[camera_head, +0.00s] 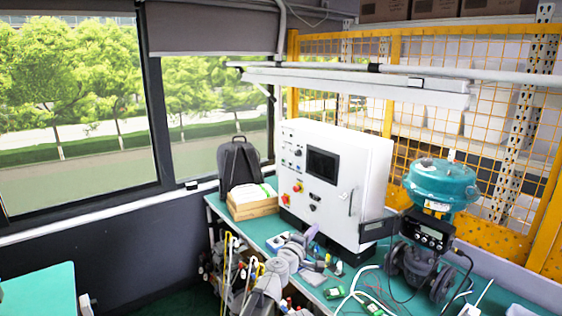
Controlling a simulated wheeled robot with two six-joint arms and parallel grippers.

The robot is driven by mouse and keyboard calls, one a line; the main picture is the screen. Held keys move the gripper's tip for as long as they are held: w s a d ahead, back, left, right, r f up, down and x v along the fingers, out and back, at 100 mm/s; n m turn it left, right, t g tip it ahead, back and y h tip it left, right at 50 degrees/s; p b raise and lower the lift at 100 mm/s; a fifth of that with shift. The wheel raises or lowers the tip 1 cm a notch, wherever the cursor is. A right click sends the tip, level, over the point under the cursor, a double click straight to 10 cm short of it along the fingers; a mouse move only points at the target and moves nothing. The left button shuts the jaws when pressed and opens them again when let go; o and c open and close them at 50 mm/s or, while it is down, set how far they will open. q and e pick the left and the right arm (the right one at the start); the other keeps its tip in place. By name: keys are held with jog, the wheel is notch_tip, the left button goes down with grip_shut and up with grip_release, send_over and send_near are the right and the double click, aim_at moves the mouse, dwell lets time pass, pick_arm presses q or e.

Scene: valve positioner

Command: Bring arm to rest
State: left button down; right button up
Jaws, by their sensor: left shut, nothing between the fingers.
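My left arm, grey, reaches up from the bottom middle over the workbench's (258,230) teal top. My left gripper (309,236) is at its far end, in front of the white control cabinet (345,165). It is small in view and looks shut and empty. The valve with a teal actuator (440,183) stands upright on the bench to the right, well apart from the gripper. A black positioner (428,231) with a display sits on its front. My right gripper is not in view.
Small tools and parts lie around the gripper. Green circuit boards (333,293) and loose cables lie at the bench front. Tools hang on the bench's left side. A yellow mesh fence (480,50) stands behind.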

pick_arm(q)
jog(key=s+a+f+m+g+y, duration=0.1)
jog(key=s+a+f+m+g, duration=0.4)
jog(key=s+f, duration=0.3)
jog(key=s+a+f+m+g+y, duration=0.2)
jog(key=s+a+f+m+g, duration=0.25)
jog(key=s+f, duration=0.3)
jog(key=s+a+f+m+g+y, duration=0.1)
jog(key=s+a+f+g+y, duration=0.2)
jog(key=s+a, duration=0.5)
jog(key=s+a+f+m+g+y, duration=0.1)
jog(key=s+a+f+g+y, duration=0.25)
jog(key=a, duration=0.55)
jog(key=s+d+f+m+b, duration=0.1)
jog(key=s+d+m, duration=0.2)
jog(key=s+d, duration=0.4)
jog(key=d+y, duration=0.1)
jog(key=d, duration=0.2)
jog(key=shift+s+d+f, duration=0.2)
jog(key=shift+s+d, duration=0.1)
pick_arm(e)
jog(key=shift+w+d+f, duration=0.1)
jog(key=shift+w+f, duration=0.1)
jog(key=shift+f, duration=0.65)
pick_arm(q)
jog(key=shift+m, duration=0.25)
